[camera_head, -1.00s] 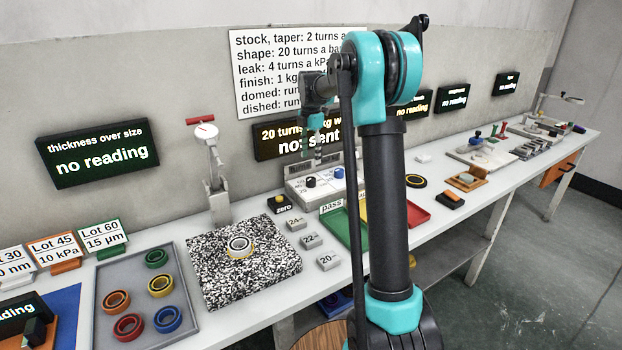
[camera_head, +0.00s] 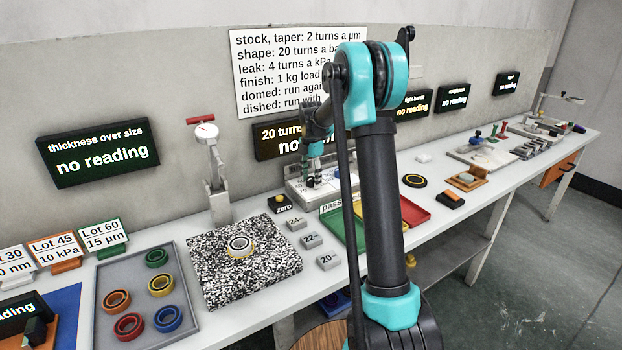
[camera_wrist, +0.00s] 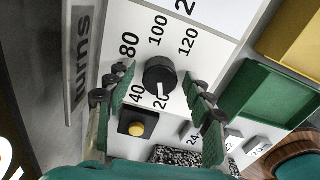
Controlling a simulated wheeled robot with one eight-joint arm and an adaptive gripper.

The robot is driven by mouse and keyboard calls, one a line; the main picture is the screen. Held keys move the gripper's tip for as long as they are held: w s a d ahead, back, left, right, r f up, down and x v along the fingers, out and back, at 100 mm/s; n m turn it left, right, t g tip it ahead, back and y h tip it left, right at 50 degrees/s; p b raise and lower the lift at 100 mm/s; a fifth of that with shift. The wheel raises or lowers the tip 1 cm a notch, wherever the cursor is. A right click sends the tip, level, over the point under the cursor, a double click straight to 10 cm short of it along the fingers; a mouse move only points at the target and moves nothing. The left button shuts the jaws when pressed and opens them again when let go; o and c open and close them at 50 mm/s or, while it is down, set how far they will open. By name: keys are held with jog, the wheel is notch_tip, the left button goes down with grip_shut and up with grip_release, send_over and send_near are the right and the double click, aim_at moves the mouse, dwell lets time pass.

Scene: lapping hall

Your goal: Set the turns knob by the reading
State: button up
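The black turns knob (camera_wrist: 159,75) stands on a white dial panel marked "turns", clear in the wrist view. Its white pointer mark points toward the 20; the dial numbers 40, 80, 100 and 120 also show around it. My gripper (camera_wrist: 158,90) is open, its fingers on either side of the knob with gaps visible. In the head view my gripper (camera_head: 313,180) is low over the panel (camera_head: 296,194) and hides most of the knob.
A yellow-buttoned zero box (camera_head: 279,204) and grey blocks marked 24, 22 and 20 (camera_head: 328,260) stand near the panel. A green tray (camera_head: 346,232) is close on the right. The thickness display (camera_head: 98,153) says "no reading". A wall sheet (camera_head: 275,75) lists turns rules.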

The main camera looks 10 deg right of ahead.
jog(key=c, duration=1)
jog(key=shift+m, duration=0.3)
